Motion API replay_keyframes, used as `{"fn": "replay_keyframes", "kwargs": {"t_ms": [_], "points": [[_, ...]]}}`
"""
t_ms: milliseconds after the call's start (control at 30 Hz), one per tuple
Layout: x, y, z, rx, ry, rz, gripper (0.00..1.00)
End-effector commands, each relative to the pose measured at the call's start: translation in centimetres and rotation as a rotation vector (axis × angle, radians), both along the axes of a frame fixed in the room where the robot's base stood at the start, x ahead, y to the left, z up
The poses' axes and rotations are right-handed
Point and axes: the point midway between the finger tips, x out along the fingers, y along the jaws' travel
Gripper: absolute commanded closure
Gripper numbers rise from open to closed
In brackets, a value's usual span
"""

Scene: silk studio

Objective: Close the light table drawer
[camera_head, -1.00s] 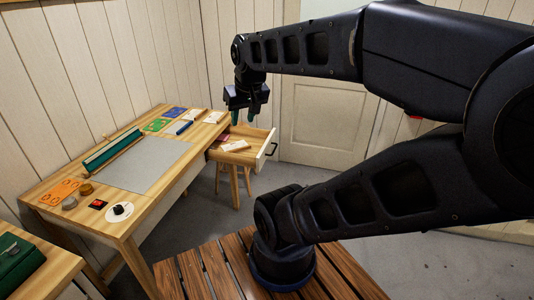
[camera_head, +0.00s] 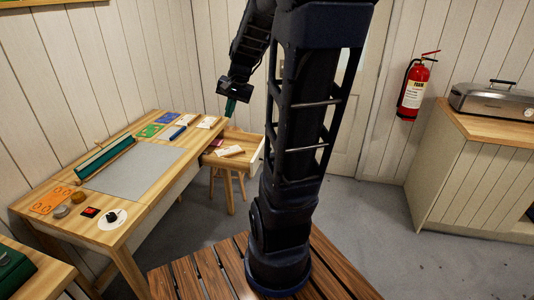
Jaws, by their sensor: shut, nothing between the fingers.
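The light table (camera_head: 140,172) is a wooden table with a grey panel in its top, at the left. Its drawer (camera_head: 243,161) stands pulled out at the table's far right end, with a pale block and a small dark red item inside. The drawer's front is at its right side, and part of it is hidden behind my arm. My gripper (camera_head: 230,106) points down above the far part of the drawer, apart from it as far as I can see. Its fingers are together and empty.
A stool (camera_head: 229,186) stands under the drawer. A green case (camera_head: 12,270) sits at the lower left. A fire extinguisher (camera_head: 413,90) and a counter with a metal roaster (camera_head: 494,98) are at the right.

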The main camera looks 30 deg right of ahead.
Motion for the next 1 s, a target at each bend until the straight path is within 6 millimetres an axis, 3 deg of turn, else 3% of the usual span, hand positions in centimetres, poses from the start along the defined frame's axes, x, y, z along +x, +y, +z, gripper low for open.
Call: {"fn": "replay_keyframes", "kwargs": {"t_ms": [200,567,1000], "points": [[4.7,-3.1,-2.5,0.125,0.069,-0.193,1.00],[11.3,-9.4,-7.9,0.329,0.169,-0.519,1.00],[17.0,-19.4,-17.2,0.579,0.283,-0.935,1.00]]}}
